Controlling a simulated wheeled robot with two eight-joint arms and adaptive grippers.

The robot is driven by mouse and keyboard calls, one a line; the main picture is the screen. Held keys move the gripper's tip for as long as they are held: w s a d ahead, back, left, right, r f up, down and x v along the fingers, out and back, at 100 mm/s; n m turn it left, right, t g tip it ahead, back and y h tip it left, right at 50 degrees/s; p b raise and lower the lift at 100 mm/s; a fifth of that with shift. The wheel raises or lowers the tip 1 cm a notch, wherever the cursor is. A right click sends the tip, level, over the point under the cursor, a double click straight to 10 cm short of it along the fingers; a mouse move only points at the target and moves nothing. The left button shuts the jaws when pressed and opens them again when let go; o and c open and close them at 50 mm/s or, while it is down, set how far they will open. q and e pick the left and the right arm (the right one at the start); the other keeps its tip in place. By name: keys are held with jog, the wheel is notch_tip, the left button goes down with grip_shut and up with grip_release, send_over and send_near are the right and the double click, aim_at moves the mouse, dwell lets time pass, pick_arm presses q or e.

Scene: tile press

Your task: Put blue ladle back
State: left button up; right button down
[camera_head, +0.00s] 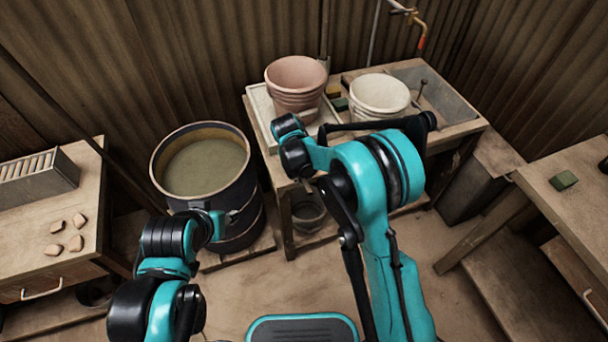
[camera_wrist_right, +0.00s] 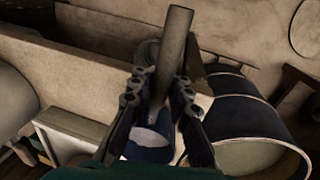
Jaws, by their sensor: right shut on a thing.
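My right gripper (camera_wrist_right: 160,88) is shut on the upright brown handle of a ladle (camera_wrist_right: 176,45) in the right wrist view. A dark blue part with a pale patch (camera_wrist_right: 150,148) shows low between the fingers; I cannot tell its full shape. In the head view my right arm reaches over the bench to its left end, between the bench and the drum (camera_head: 250,196); its fingers and the ladle are hidden there.
The drum holds murky greenish liquid. A left table (camera_head: 25,225) holds a rack and several clay pieces. A right table (camera_head: 585,215) has a green block.

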jog(key=shift+f, duration=0.85)
jog(key=shift+f, duration=0.1)
jog(key=c, duration=1.4)
grip_release()
